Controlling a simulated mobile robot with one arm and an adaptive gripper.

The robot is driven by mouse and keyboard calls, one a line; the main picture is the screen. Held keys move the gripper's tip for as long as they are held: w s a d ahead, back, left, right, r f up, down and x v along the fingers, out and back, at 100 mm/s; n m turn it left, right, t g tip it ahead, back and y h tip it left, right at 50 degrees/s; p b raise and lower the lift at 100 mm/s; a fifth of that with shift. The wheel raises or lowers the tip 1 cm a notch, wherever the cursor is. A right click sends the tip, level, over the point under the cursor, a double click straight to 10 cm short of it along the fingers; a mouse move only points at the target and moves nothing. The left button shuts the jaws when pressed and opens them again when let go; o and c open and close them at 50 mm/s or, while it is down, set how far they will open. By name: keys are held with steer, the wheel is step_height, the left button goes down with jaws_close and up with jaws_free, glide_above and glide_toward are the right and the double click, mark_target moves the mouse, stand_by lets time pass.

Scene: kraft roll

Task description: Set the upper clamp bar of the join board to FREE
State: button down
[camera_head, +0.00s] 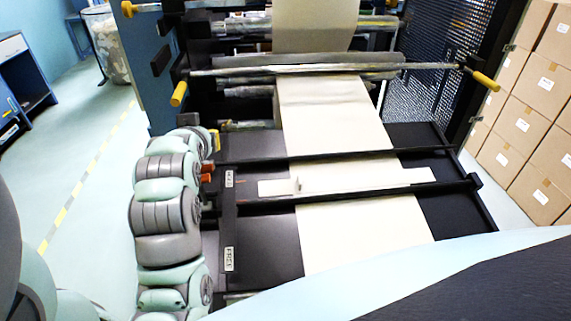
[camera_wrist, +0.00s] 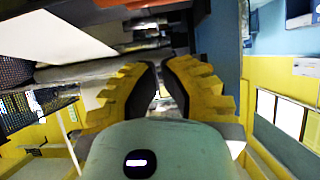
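The join board (camera_head: 265,258) is a black board with a pale paper web (camera_head: 335,125) running down over it. Its upper clamp bar (camera_head: 310,155) is a thin dark bar across the paper. Its lower clamp bar (camera_head: 345,195) lies nearer, also across the paper. Orange-red handle ends (camera_head: 208,172) show at the board's left edge. The nearer label plate (camera_head: 229,258) seems to read FREE; the farther plate (camera_head: 229,178) is too small to read surely. My gripper (camera_head: 214,140) is at the board's far left corner, mostly hidden by my arm. In the wrist view its yellow, black-padded fingers (camera_wrist: 160,68) stand slightly apart with nothing visibly held.
A pale strip (camera_head: 350,185) lies across the paper between the bars. A metal roller rod (camera_head: 320,69) with yellow end grips (camera_head: 179,94) spans above the board. Stacked cartons (camera_head: 530,130) stand at right. The floor at left (camera_head: 90,220) is clear.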

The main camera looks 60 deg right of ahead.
steer(key=p+v, duration=0.4)
steer(key=v, duration=0.1)
steer(key=shift+d+r+p, duration=0.1)
steer(key=shift+r+p, duration=0.25)
steer(key=shift+r, duration=0.05)
steer(key=c, duration=1.7)
jaws_free()
steer(key=shift+s+a+r+p, duration=0.25)
steer(key=shift+s+a+p, duration=0.25)
steer(key=shift+p, duration=0.7)
steer(key=shift+d+f, duration=0.1)
steer(key=shift+f, duration=0.05)
jaws_close()
steer(key=w+d+f+m+g+y, duration=0.1)
steer(key=w+d+f+g+y, duration=0.15)
steer(key=d, duration=0.35)
steer(key=w+d+f+g+y, duration=0.2)
steer(key=w+d+f, duration=0.2)
steer(key=d, duration=0.3)
steer(key=w+a+r+n+g+y+p, duration=0.1)
steer(key=a+r+g+y, duration=0.4)
steer(key=r, duration=0.6)
steer(key=s+a+f+p, duration=0.3)
steer(key=f, duration=0.9)
steer(key=shift+a+t+y, duration=0.15)
steer(key=shift+t+y, duration=0.2)
steer(key=shift+w+p, duration=0.1)
steer(key=shift+p, duration=0.55)
